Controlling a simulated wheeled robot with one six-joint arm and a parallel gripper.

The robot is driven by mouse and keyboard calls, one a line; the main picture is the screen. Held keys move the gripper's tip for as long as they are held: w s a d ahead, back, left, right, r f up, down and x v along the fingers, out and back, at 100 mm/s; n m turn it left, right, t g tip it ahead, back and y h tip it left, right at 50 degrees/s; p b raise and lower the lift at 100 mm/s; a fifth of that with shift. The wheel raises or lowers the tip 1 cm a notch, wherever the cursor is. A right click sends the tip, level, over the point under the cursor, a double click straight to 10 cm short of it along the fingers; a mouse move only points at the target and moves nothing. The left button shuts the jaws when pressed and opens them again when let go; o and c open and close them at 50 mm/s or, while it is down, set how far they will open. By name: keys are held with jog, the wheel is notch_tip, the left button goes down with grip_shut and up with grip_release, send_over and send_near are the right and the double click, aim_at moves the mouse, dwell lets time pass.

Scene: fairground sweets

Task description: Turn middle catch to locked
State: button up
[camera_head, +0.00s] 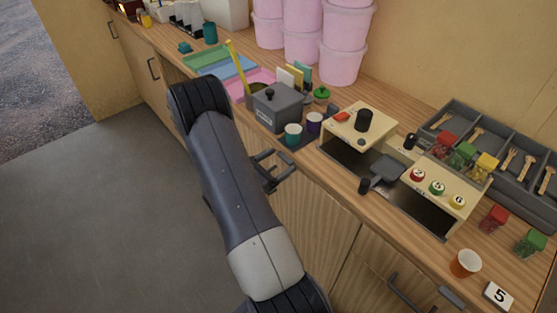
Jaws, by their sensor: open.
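No part is plainly readable as the middle catch, and I cannot tell its setting. A cream machine (352,134) with a dark open front stands on the counter. It has a black knob (363,120) on top and a smaller black knob (411,141) beside its grey scoop-like part (387,169). Red (417,175), green (437,188) and yellow (457,202) numbered round pieces sit on its right part. My gripper (281,166) is open and empty at the counter's front edge, left of the machine and apart from it. My arm hides part of the cabinet fronts.
A grey lidded box (277,108) and a teal cup (293,135) stand close behind my gripper. Pink tubs (344,45) line the wall. A grey divided tray (516,150), an orange cup (465,263) and a "5" card (497,295) are at right. The floor at left is clear.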

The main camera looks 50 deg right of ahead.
jog(key=shift+d, duration=0.4)
jog(key=shift+c, duration=0.2)
jog(key=c, duration=1)
jog(key=shift+o, duration=0.2)
